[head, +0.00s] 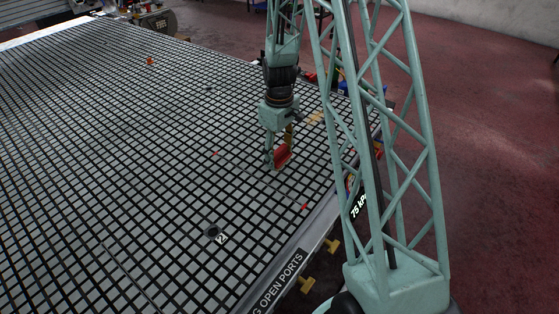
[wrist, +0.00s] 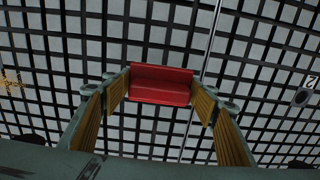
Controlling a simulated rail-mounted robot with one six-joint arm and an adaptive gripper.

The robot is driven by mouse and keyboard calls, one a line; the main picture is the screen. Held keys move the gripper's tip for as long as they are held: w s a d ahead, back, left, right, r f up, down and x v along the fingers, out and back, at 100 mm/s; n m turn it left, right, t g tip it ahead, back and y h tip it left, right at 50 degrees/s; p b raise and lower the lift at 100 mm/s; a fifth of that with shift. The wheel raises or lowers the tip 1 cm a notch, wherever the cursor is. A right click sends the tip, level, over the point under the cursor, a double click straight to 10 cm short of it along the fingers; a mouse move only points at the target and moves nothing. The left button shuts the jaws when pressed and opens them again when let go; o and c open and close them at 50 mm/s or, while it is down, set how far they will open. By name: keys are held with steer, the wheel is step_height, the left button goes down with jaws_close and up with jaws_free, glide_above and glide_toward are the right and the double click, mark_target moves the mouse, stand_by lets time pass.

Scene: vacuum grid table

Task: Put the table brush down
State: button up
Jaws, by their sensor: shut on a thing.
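The table brush shows as a red block (wrist: 160,84) between my gripper's fingertips in the wrist view. In the head view the red brush (head: 283,154) hangs at the end of my arm, close over the grid table (head: 150,190). My gripper (head: 275,155) points down and is shut on the brush; it also shows in the wrist view (wrist: 160,88) with a finger on each side of the red block. The brush's underside is hidden, so I cannot tell if it touches the table.
A dark round port (head: 213,232) marked 12 lies nearer the front edge. A small orange thing (head: 150,61) stands far back. Red marks (head: 304,206) lie near the right edge. Yellow valve handles (head: 307,284) stick out below the edge. Much of the grid is clear.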

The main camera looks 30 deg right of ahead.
mark_target(280, 160)
steer(key=shift+w+d, duration=0.1)
steer(key=shift+w+d, duration=0.2)
steer(key=shift+w, duration=0.05)
steer(key=shift+f, duration=1.75)
steer(key=shift+f, duration=0.15)
steer(key=o, duration=1)
steer(key=shift+r, duration=0.2)
step_height(280, 160, up, 11)
steer(key=shift+r, duration=0.45)
